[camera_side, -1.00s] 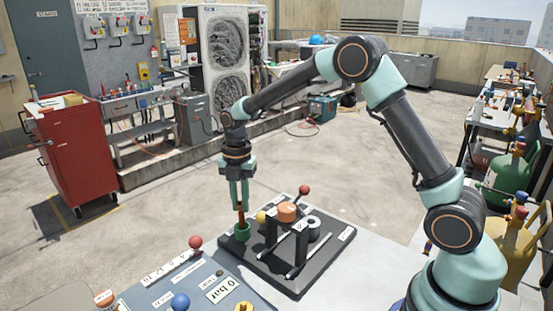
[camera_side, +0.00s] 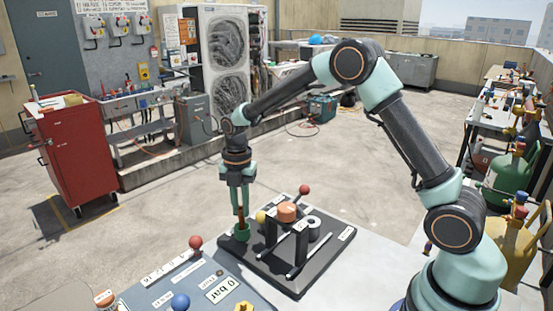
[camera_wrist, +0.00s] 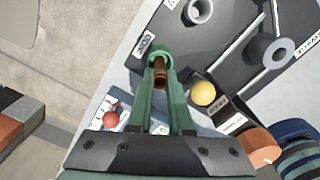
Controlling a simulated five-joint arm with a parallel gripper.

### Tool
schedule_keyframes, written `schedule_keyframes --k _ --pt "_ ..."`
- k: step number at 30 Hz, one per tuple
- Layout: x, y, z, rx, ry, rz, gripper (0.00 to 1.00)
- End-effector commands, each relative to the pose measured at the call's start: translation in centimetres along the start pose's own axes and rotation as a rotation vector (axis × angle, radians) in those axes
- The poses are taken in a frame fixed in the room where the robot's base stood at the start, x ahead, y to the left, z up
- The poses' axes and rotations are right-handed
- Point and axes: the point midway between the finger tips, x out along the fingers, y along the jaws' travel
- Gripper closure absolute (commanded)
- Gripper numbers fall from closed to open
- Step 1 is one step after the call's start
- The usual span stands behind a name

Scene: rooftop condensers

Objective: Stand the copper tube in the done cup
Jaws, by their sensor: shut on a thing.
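The copper tube (camera_side: 241,219) is upright between the fingers of my gripper (camera_side: 242,208), which is shut on it. Its lower end is at the mouth of the green cup (camera_side: 242,234) on the left corner of the dark board. In the wrist view the copper tube (camera_wrist: 161,73) shows between the green fingers, and the cup's green rim (camera_wrist: 155,52) shows around its far end. A label reading DONE (camera_wrist: 147,44) lies beside that cup. How deep the tube sits in the cup is hidden.
The dark board (camera_side: 328,252) also carries a black stand with an orange knob (camera_side: 287,211), a yellow ball (camera_side: 261,217), a red-topped lever (camera_side: 304,189) and a grey ring-shaped piece (camera_wrist: 199,11). A gauge panel with a red knob (camera_side: 195,242) stands in front.

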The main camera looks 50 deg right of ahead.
Motion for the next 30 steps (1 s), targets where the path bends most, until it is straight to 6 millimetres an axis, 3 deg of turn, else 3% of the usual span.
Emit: schedule_keyframes --k 30 --pt "1.5 0.0 0.0 0.0 0.0 -0.001 1.0"
